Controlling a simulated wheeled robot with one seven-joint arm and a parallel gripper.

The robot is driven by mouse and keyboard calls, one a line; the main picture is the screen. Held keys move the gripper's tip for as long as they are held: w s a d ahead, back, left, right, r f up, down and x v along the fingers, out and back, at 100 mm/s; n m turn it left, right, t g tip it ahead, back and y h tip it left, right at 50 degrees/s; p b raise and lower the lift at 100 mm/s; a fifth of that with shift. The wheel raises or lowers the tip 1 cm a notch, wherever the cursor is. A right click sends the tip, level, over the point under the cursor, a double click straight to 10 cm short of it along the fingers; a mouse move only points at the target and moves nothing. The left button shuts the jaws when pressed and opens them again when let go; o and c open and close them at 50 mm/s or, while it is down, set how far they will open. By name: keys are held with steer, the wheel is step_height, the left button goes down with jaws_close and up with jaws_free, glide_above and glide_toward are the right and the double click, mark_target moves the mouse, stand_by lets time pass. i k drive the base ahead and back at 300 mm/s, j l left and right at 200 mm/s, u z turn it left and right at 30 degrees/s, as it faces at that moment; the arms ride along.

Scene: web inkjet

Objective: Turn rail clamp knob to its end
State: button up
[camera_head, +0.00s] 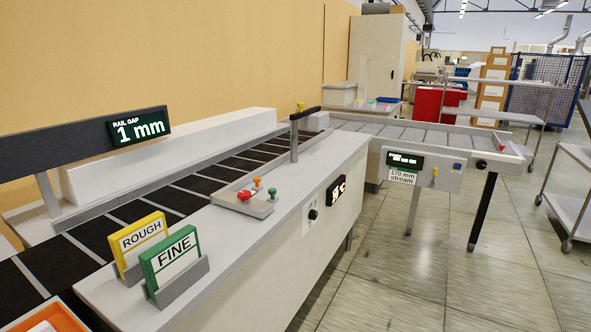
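My gripper is not in view. No knob here carries a readable rail clamp label. A round black knob (313,214) sits on a light plate on the front face of the grey conveyor housing (245,245). A small yellow knob (300,105) tops a post with a black crossarm (305,113) beside the belt. A grey tray (262,208) on the housing holds a red knob-like piece (244,195) and small orange and green-topped pieces. I cannot tell which of these is the rail clamp knob. A display (139,128) reads "RAIL GAP 1 mm".
A yellow ROUGH sign (140,240) and a green FINE sign (172,255) stand on the housing's near end. An orange bin (40,318) is at bottom left. A second conveyor (430,133) with a "170 mm stream" panel stands beyond. The floor (440,260) at right is clear; a cart (572,200) stands at the edge.

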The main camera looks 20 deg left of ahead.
mark_target(244, 195)
steer(key=i+u, duration=0.15)
steer(key=i, duration=0.3)
steer(key=i+l+u, duration=0.15)
steer(key=i, duration=0.3)
steer(key=i+l+u, duration=0.1)
steer(key=i, duration=0.3)
steer(key=i+l+u, duration=0.15)
steer(key=i, duration=0.3)
